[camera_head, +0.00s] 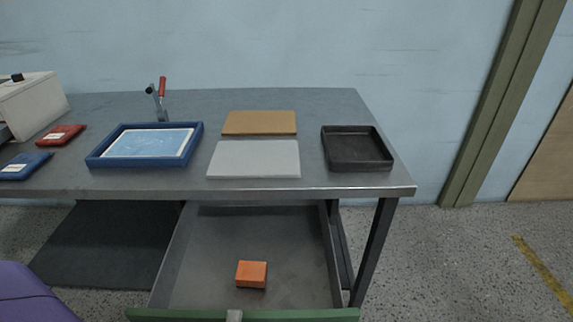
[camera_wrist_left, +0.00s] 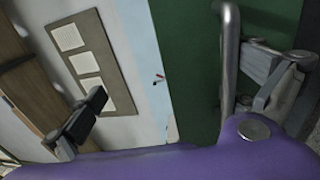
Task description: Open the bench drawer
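The bench drawer (camera_head: 255,235) stands pulled out below the bench top, its grey inside showing. An orange block (camera_head: 251,274) lies in it. Its green front (camera_head: 290,315) is cut by the bottom edge of the head view. A small grey piece shows on that front; I cannot tell whether it is the handle or a fingertip. In the left wrist view a green panel (camera_wrist_left: 200,75) carries a silver bar handle (camera_wrist_left: 229,60). My left gripper (camera_wrist_left: 175,79) has its fingers wide apart, one close beside the handle; contact is unclear. My right gripper is not in view.
The bench top (camera_head: 310,97) holds a blue tray (camera_head: 197,142), a brown board (camera_head: 259,123), a pale board (camera_head: 254,159), a black tray (camera_head: 357,148) and a red-handled clamp (camera_head: 162,88). A bench leg (camera_head: 374,250) stands right of the drawer. The floor to the right is clear.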

